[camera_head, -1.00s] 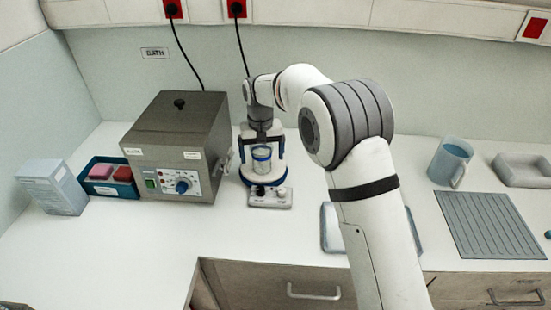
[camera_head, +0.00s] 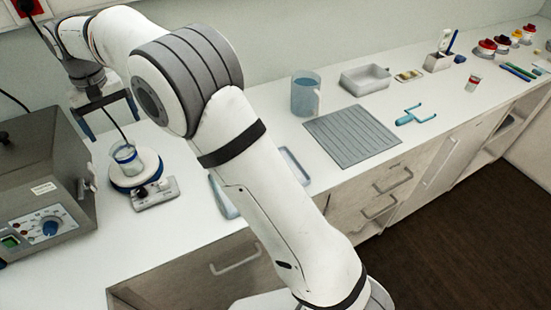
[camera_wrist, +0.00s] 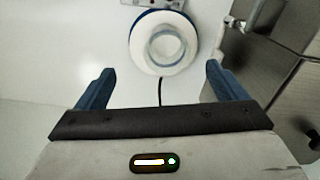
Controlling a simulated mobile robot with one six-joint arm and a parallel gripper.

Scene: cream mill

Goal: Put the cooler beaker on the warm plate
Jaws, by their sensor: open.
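A clear glass beaker (camera_head: 126,157) stands upright on the round white top of the warm plate (camera_head: 150,166), a blue-rimmed unit with a small knob box in front. In the wrist view the beaker (camera_wrist: 166,48) sits inside the outline of the plate top (camera_wrist: 139,45). My gripper (camera_head: 112,127) is open and empty, raised above and behind the beaker. In the wrist view its two blue fingers (camera_wrist: 159,70) are wide apart and clear of the glass. No second beaker of this kind is visible.
A grey steel bath box (camera_head: 45,180) stands left of the plate. To the right are a blue jug (camera_head: 304,94), a grey ribbed mat (camera_head: 352,138), a white tray (camera_head: 366,80) and a blue fork-like tool (camera_head: 416,115). A black cord runs behind the plate.

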